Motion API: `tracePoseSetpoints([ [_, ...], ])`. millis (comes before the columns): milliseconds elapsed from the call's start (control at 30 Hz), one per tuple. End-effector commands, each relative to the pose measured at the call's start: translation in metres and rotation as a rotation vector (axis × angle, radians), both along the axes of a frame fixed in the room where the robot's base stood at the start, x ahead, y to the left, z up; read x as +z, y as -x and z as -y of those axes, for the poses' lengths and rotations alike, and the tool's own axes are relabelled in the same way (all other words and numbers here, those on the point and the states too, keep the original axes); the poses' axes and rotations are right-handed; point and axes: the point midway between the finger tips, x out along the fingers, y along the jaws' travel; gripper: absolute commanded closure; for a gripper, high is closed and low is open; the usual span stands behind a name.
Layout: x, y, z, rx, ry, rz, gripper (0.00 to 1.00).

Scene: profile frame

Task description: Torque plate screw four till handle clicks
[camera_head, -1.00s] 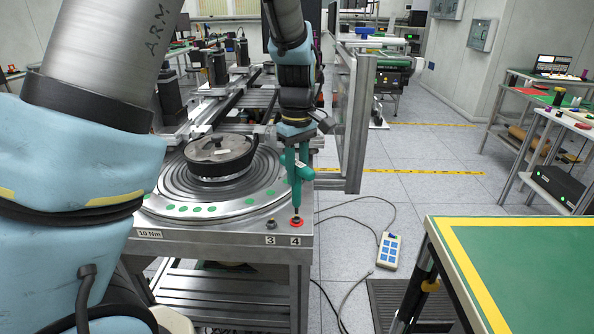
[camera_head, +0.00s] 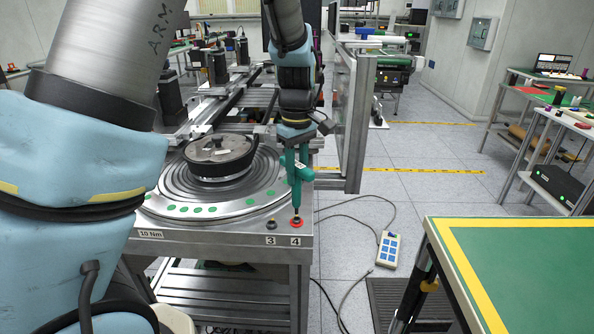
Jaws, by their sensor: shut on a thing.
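My gripper (camera_head: 296,142) is shut on a teal torque screwdriver (camera_head: 297,182) near the front right corner of the metal plate. The screwdriver stands about upright with its tip down at screw four (camera_head: 296,221), which has a red ring around it and the label 4 below. I cannot make out exactly how the tip sits in the screw head. Screw three (camera_head: 271,225) stands just left of it, above the label 3, with no red ring. The plate's front edge carries a "10 Nm" label (camera_head: 150,234).
A round turntable (camera_head: 210,189) with green dots and a black-rimmed hub lies left of the screwdriver. A framed clear panel (camera_head: 350,120) stands behind right. A pendant (camera_head: 389,250) and cables lie on the floor. A green-topped table (camera_head: 530,265) is at the right front.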

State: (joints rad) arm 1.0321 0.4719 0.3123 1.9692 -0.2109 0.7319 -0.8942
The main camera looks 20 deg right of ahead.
Motion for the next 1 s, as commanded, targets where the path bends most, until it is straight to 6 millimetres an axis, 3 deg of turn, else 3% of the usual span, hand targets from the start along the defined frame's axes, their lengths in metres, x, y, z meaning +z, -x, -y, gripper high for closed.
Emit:
tracePoseSetpoints([
  [1000, -0.01, 0.0, 0.0, 0.0, 0.001, 0.0, 1.0],
])
